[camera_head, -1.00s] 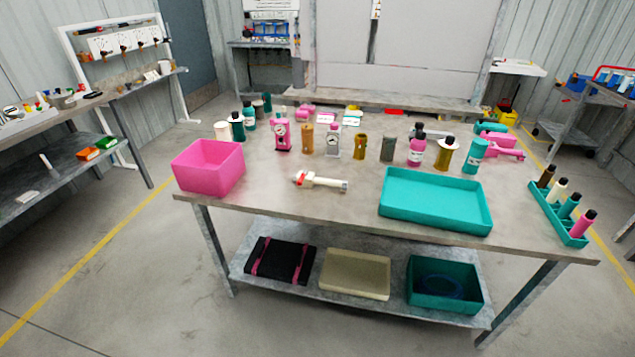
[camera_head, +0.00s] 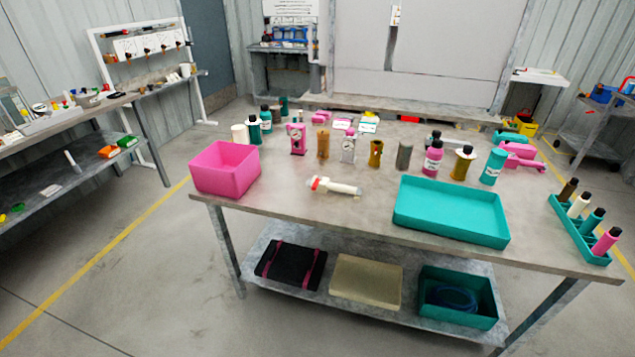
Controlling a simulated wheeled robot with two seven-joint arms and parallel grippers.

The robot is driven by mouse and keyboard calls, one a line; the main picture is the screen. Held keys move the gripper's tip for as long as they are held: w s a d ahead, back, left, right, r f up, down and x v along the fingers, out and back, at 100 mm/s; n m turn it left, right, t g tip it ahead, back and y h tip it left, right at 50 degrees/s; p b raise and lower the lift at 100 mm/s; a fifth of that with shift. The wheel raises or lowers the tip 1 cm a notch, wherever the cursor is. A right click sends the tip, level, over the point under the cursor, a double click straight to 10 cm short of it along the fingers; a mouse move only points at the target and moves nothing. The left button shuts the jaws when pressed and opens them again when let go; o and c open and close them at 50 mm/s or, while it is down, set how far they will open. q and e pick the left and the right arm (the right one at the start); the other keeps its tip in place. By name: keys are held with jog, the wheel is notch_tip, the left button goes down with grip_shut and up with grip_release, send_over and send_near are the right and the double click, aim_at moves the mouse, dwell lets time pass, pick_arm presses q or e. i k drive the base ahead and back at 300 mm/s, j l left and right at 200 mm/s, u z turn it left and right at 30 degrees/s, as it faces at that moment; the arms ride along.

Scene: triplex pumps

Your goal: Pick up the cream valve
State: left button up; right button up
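The cream valve (camera_head: 335,187) lies on its side on the grey table (camera_head: 290,210), near the front edge. It is a cream body with a red band or handle near its left end. It lies between the pink bin and the teal tray, apart from both. Neither of my grippers shows in the head view.
A pink bin (camera_head: 226,168) stands left of the valve and a teal tray (camera_head: 450,211) right of it. Several bottles and gauges stand behind, including a pink gauge (camera_head: 297,139). A teal rack (camera_head: 577,230) holds several bottles at the right edge. The lower shelf holds a cream tray (camera_head: 366,281).

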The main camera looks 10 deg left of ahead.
aim_at(324, 185)
jog(key=i+j+z, duration=0.1)
jog(key=i+j, duration=0.35)
jog(key=i, duration=0.2)
jog(key=i+j+z, duration=0.1)
jog(key=i+j, duration=0.35)
jog(key=i, duration=0.15)
